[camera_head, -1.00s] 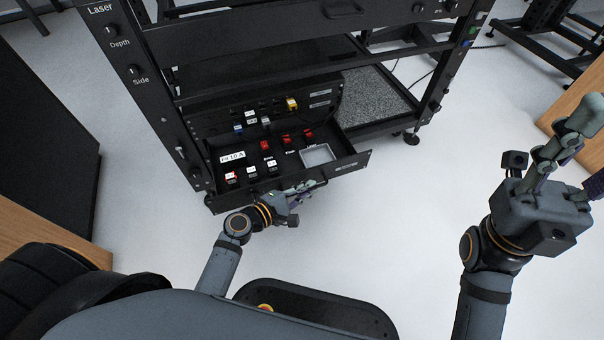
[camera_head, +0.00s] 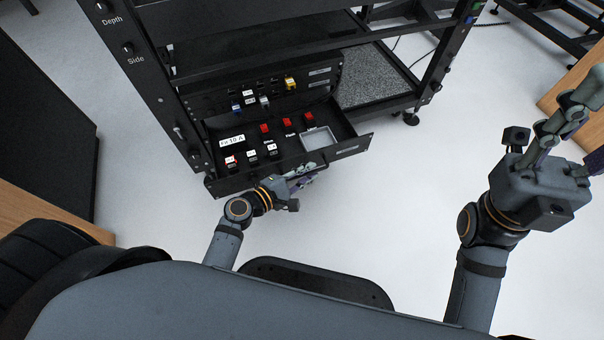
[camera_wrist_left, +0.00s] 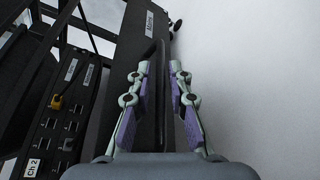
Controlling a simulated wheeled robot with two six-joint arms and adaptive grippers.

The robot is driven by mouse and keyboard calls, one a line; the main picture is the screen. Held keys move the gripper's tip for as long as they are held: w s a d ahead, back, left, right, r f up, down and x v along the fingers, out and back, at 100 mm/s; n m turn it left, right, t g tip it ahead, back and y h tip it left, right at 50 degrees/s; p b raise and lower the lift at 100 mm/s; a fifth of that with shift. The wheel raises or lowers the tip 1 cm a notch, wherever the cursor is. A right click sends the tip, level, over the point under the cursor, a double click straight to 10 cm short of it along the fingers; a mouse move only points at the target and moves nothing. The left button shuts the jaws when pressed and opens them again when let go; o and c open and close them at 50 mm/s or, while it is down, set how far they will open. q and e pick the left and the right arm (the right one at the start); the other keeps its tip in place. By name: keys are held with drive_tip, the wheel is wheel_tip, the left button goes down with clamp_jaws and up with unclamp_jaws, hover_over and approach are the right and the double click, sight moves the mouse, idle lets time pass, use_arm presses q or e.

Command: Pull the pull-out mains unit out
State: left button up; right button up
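The pull-out mains unit (camera_head: 272,170) is a black drawer low in the rack, standing partly out. It has red switches, white-labelled sockets and a pale square tray (camera_head: 318,139). My left gripper (camera_head: 308,172) is at its front panel. In the left wrist view, the fingers of my left gripper (camera_wrist_left: 160,75) lie on either side of the thin black handle (camera_wrist_left: 162,55) and appear shut on it; the exact contact is dark. My right gripper (camera_head: 590,128) is raised at the right edge, its fingers spread and empty, partly cut off.
The black rack (camera_head: 160,85) stands above and around the drawer. A panel with blue and yellow connectors (camera_head: 290,83) is just behind it. A dark cabinet (camera_head: 45,130) stands left, and a wooden surface (camera_head: 575,100) right. The floor before the drawer is clear.

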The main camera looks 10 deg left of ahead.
use_arm(q)
drive_tip(key=v, duration=1.1)
drive_tip(key=shift+s+a, duration=0.3)
drive_tip(key=shift+r, duration=0.1)
